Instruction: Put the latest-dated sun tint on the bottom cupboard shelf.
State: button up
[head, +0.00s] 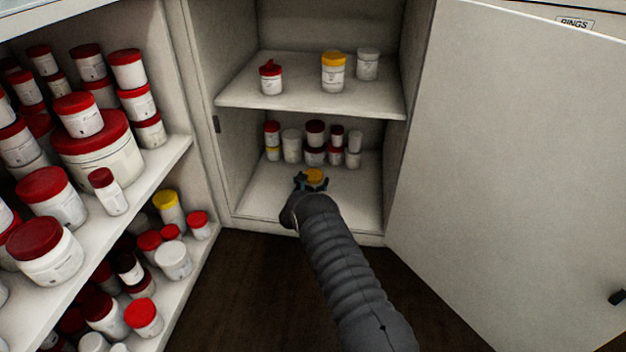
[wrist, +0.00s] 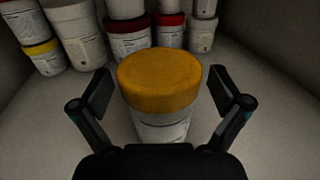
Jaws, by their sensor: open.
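A jar with an orange-yellow lid (wrist: 160,80) and a white labelled body stands upright on the bottom cupboard shelf (head: 262,190). Its lid also shows in the head view (head: 315,176), just beyond my gripper. My gripper (wrist: 162,92) is open, with one finger on each side of the jar; a gap shows between each finger and the lid. In the head view my gripper (head: 311,182) is inside the lower compartment, partly hidden by my arm. The jar's label is too small to read, so I cannot tell its name or date.
Several jars with red, yellow and white lids (head: 291,146) stand stacked at the back of the bottom shelf. The upper shelf (head: 225,97) holds three jars. The cupboard door (head: 510,150) stands open at right. A crowded rack (head: 150,165) is at left.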

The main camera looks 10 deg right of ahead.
jog(key=shift+r, duration=0.15)
jog(key=p+v, duration=0.2)
jog(key=v, duration=1)
jog(key=s+d+r+m+g+h, duration=0.25)
jog(key=d+r+m, duration=0.2)
jog(key=r, duration=0.45)
jog(key=s+d+r+m+g+h, duration=0.2)
jog(key=d+r+m+g, duration=0.25)
jog(key=r, duration=0.55)
jog(key=s+d+r+m+g+y, duration=0.1)
jog(key=s+d+r+m+g, duration=0.45)
jog(key=s+r, duration=0.7)
jog(key=s+d+r+m+y, duration=0.15)
jog(key=s+r+m, duration=0.25)
jog(key=s, duration=0.4)
jog(key=s+r+m+y, duration=0.3)
jog(key=s+r+m, duration=0.15)
jog(key=s, duration=0.45)
jog(key=s+a+m+t+y, duration=0.1)
jog(key=s+a+m+y, duration=0.2)
jog(key=s, duration=0.6)
jog(key=s+a+r+m+t+y, duration=0.1)
jog(key=s+a+m+y, duration=0.3)
jog(key=s, duration=0.5)
jog(key=shift+s+a+y, duration=0.25)
jog(key=shift+a+y, duration=0.15)
jog(key=shift+a, duration=1)
